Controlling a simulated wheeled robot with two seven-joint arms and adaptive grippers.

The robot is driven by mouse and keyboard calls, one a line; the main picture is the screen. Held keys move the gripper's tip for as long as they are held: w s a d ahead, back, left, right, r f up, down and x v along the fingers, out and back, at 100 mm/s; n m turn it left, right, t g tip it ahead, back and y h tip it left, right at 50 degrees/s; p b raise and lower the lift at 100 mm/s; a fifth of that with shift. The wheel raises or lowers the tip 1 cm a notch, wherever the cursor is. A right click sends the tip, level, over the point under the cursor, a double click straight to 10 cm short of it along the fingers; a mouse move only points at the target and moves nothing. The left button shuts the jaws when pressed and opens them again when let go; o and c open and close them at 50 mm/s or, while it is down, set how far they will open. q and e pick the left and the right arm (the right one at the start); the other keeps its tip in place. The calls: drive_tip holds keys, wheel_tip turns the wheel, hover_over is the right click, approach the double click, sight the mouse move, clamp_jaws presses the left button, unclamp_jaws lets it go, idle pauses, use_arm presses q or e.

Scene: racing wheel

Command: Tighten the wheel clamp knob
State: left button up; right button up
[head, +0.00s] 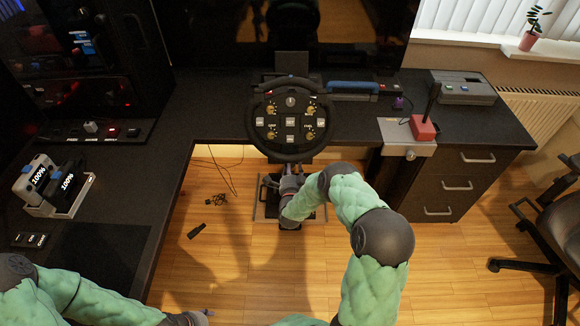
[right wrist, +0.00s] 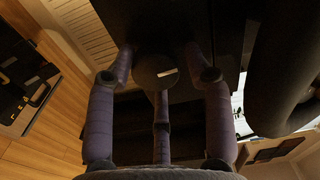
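The racing wheel (head: 290,122), black with gold dials and several buttons, is mounted at the desk's front edge in the head view. My right gripper (head: 290,172) is just below it. In the right wrist view my right gripper (right wrist: 160,62) has its purple fingers spread, one on each side of a dark round knob (right wrist: 150,73) with a white mark, and a third finger below it. Gaps seem to show between the side fingers and the knob. The knob is hidden in the head view. My left gripper (head: 198,315) is low at the bottom edge; its fingers are unclear.
A shifter with a red base (head: 423,128) sits on a plate with a silver knob, right of the wheel. Drawers (head: 458,185) stand below. Pedals (head: 268,205) are on the floor under the wheel. A chair (head: 550,235) is at right.

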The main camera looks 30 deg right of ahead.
drive_tip(key=shift+o, duration=0.3)
drive_tip(key=shift+d+r, duration=0.2)
drive_tip(key=shift+d, duration=0.05)
drive_tip(key=shift+a+f, duration=0.2)
drive_tip(key=shift+a, duration=0.05)
drive_tip(key=v, duration=1.2)
drive_tip(key=s+a+f+n+g+y+p, duration=0.2)
drive_tip(key=a+f+n+g+y, duration=0.15)
drive_tip(key=a+n, duration=0.2)
drive_tip(key=s+a+f+n+g+y+p, duration=0.1)
drive_tip(key=a+f+n+g+y+p, duration=0.1)
drive_tip(key=a+f+n+y, duration=0.25)
drive_tip(key=s+a+r+n+g+y+p, duration=0.1)
drive_tip(key=s+a+n+g, duration=0.3)
drive_tip(key=s, duration=0.6)
drive_tip(key=s+a+r+n+g+y+p, duration=0.2)
drive_tip(key=s+a+n+g+y, duration=0.2)
drive_tip(key=s+a, duration=0.5)
drive_tip(key=shift+s+n+g+y, duration=0.3)
drive_tip(key=shift+s+n+g, duration=0.35)
drive_tip(key=shift+s, duration=0.4)
